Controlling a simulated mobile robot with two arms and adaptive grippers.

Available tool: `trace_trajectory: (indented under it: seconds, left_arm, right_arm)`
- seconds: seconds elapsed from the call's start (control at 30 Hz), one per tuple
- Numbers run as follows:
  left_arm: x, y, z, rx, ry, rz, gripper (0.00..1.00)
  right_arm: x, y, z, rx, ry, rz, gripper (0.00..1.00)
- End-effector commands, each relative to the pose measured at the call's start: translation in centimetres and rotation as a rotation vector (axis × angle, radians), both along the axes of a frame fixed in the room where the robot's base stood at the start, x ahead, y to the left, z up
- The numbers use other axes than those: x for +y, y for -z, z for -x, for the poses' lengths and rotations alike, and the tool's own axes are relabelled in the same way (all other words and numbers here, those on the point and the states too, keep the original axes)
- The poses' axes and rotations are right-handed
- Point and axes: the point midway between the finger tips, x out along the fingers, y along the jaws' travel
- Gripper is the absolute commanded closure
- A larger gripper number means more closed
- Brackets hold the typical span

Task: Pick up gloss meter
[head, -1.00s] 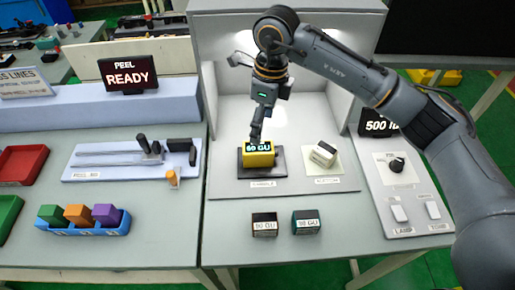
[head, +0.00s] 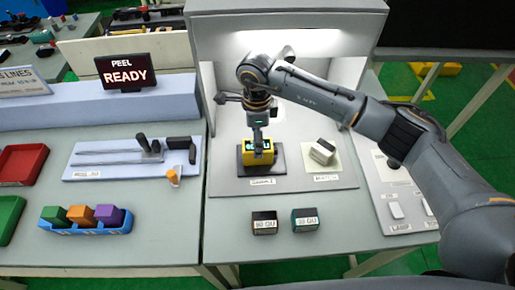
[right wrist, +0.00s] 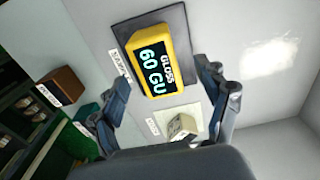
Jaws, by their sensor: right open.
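The gloss meter (right wrist: 153,64) is a yellow block with a dark display reading "GLOSS 60 GU" in the right wrist view. It sits on a dark pad (right wrist: 182,31) inside the lit booth. In the head view the gloss meter (head: 246,158) is partly hidden by my right gripper (head: 258,144), which is over it. In the right wrist view my right gripper (right wrist: 170,100) is open, with its fingers apart and the meter ahead between them, toward the left finger. I cannot tell from these views whether they touch. My left gripper does not show.
A whitish block (head: 322,151) sits on a pale pad right of the meter. Two small labelled blocks, one brown (head: 264,222) and one teal (head: 305,219), stand in front. The booth walls (head: 210,90) enclose the back and sides. A control panel (head: 398,190) lies right.

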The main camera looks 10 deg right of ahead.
Motion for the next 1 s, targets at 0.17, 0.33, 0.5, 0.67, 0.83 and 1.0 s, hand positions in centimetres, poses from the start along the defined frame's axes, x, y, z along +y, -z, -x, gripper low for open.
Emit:
trace_trajectory:
  seconds: [0.17, 0.33, 0.5, 0.67, 0.83, 1.0]
  left_arm:
    - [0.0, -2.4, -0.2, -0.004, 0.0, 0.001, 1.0]
    - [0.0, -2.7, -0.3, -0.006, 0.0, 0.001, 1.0]
    - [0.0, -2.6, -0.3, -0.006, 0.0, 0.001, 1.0]
    - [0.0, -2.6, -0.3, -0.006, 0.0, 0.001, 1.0]
    - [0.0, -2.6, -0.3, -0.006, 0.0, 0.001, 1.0]
    - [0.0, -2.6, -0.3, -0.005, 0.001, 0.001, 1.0]
  right_arm:
    - [-0.1, 2.4, 0.5, 0.007, 0.001, 0.002, 0.25]
    - [-0.1, 4.3, 0.4, 0.003, 0.0, 0.0, 0.25]
    - [-0.1, 4.5, 0.3, 0.001, 0.0, 0.0, 0.25]
    - [-0.1, 4.5, 0.3, 0.001, 0.0, 0.0, 0.43]
    - [-0.1, 4.5, 0.3, 0.001, 0.0, 0.0, 0.78]
    - [-0.1, 4.4, 0.3, 0.0, 0.0, -0.001, 0.92]
